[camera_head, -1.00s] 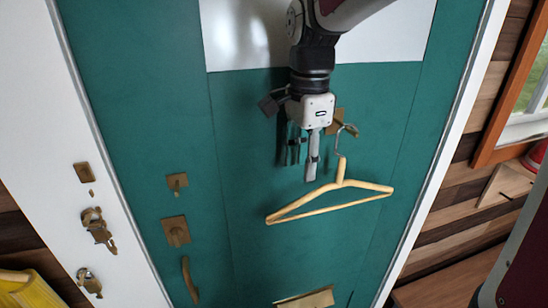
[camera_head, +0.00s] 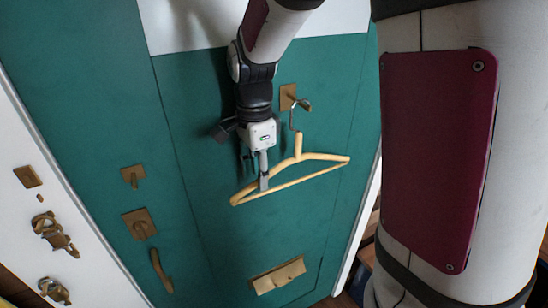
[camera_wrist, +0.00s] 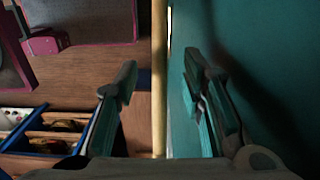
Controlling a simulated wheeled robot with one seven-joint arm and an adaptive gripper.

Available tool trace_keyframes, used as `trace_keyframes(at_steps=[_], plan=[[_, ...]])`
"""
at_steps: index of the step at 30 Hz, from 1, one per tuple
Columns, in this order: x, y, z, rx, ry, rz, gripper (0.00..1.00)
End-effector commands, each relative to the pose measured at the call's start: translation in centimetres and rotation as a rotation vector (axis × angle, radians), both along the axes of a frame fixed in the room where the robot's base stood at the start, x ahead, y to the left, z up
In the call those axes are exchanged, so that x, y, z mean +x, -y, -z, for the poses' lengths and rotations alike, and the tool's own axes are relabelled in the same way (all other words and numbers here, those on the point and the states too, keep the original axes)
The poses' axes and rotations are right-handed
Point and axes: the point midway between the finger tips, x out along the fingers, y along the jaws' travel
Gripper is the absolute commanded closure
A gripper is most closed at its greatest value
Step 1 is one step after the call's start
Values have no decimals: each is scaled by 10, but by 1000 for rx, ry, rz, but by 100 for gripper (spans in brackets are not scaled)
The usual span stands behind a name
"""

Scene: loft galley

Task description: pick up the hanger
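A pale wooden hanger (camera_head: 325,157) hangs by its metal hook from a brass hook plate (camera_head: 289,97) on the green door. It tilts a little, its left end lower in the head view. My gripper (camera_head: 258,172) is at the left half of the hanger, with one finger in front of the wood and the other mostly hidden. In the wrist view my gripper (camera_wrist: 158,82) is open. A wooden bar of the hanger (camera_wrist: 160,45) runs upright between the two fingers, with gaps on both sides.
The green door (camera_head: 215,225) lies close behind the hanger and beside one finger. A brass mail slot (camera_head: 278,275) is below, and a door handle (camera_head: 160,270) is at lower left. A blue-edged box (camera_wrist: 25,145) shows at lower left in the wrist view.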

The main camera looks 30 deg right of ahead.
Motion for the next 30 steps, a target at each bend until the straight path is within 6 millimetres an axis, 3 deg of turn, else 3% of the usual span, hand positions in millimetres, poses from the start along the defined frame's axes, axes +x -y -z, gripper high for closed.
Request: trace_keyframes(at_steps=[9,17,22,30], plan=[[-1,4,41,0,-2,0,63],[0,4,44,1,-1,0,63],[0,4,44,1,-1,0,97],[0,4,43,1,0,0,100]])
